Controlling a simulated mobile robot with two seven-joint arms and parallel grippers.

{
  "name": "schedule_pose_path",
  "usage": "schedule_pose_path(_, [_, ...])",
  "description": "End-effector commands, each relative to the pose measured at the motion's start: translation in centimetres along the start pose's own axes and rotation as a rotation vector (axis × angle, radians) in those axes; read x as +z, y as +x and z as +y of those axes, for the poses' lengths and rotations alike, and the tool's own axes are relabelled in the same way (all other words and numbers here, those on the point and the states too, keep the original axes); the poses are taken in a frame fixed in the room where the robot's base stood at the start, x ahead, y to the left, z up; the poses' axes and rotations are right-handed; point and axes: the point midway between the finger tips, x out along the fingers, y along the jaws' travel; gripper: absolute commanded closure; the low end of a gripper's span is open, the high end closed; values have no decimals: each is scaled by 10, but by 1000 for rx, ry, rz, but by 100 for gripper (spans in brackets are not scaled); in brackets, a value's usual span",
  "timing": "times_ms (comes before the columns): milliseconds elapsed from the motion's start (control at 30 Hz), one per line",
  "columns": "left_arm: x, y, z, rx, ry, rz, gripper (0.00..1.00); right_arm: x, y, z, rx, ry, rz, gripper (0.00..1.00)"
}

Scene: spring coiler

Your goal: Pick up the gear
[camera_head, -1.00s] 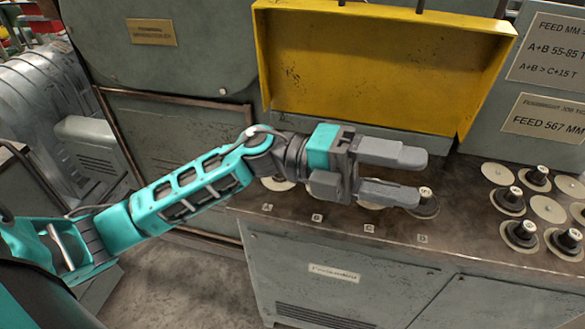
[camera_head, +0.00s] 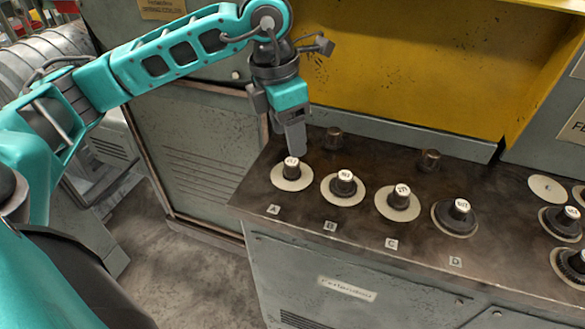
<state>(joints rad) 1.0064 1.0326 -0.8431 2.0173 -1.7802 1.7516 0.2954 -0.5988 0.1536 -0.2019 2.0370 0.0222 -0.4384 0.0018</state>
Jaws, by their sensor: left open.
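Small dark parts with white tops stand in a row on the bench, at marks A to D. The ones at A (camera_head: 291,172), B (camera_head: 343,186) and C (camera_head: 399,199) stand on pale discs. The one at D (camera_head: 458,215) has a wider dark round base that looks like a gear. Which one is the task's gear is not clear. My left gripper (camera_head: 294,143) points down, fingers open, just above and behind the part at A. It is seen nearly edge-on, so the gap between the fingers is hidden. It holds nothing visible. My right gripper is not in view.
Two brown knobs (camera_head: 333,139) and (camera_head: 429,160) stand at the back of the bench (camera_head: 370,265). A yellow panel (camera_head: 410,70) rises behind. More dark gear-like parts (camera_head: 560,222) and a bare pale disc (camera_head: 548,188) are at the right.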

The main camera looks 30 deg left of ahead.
Motion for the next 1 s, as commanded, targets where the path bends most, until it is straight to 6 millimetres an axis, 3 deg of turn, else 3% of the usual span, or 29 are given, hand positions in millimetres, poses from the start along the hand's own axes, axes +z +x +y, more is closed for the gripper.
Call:
schedule_pose_path(600, [-4, 72, -1, -4, 1, -1, 39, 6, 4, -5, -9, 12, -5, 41])
schedule_pose_path(867, [-4, 75, -1, -3, 2, -3, 39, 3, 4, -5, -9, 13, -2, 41])
schedule_pose_path(1000, [-4, 75, -1, -3, 2, -3, 49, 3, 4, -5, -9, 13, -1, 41])
